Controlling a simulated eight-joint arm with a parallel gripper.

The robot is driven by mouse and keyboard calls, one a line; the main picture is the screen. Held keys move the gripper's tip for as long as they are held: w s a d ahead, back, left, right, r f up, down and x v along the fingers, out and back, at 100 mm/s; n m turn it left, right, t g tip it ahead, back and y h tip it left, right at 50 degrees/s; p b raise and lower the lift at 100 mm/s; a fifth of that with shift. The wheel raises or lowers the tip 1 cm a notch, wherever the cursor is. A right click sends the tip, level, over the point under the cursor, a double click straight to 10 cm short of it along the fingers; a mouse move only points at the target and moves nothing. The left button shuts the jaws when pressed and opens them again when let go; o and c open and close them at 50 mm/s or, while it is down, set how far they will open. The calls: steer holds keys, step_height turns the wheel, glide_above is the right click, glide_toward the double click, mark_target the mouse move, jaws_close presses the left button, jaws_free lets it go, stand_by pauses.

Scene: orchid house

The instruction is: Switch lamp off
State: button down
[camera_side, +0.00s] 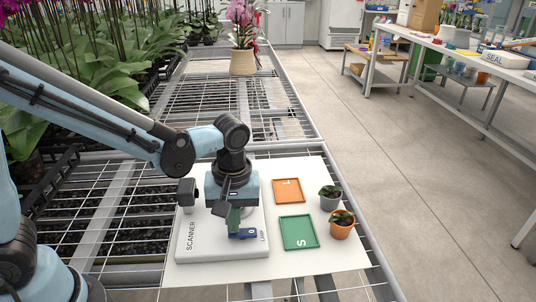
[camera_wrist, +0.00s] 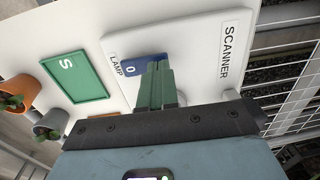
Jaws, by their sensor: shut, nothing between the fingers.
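The scanner (camera_side: 215,250) is a white slab on a white board, with its name at the left and a LAMP label at the right. The lamp switch (camera_side: 248,233) is a blue rocker marked 0 beside that label. It also shows in the wrist view (camera_wrist: 133,70), where the 0 end is in sight and the other end is partly hidden by my fingers. My gripper (camera_side: 234,228) points down with its green fingers shut and empty. In the wrist view the fingertips (camera_wrist: 159,65) overlap the switch; I cannot tell whether they touch it.
A green tray marked S (camera_side: 299,246) and an orange tray (camera_side: 288,185) lie right of the scanner. A grey pot (camera_side: 330,202) and an orange pot (camera_side: 341,231) with small plants stand further right. A dark block (camera_side: 187,190) rises at the scanner's back left.

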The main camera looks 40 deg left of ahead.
steer(key=shift+f, duration=0.3)
steer(key=shift+f, duration=0.25)
stand_by(0.4)
steer(key=shift+w+d+r, duration=0.35)
steer(key=shift+w+d, duration=0.1)
steer(key=shift+w, duration=0.05)
step_height(320, 180, up, 14)
steer(key=s+a, duration=0.2)
steer(key=shift+f, duration=0.15)
stand_by(0.6)
steer(key=shift+a, duration=0.1)
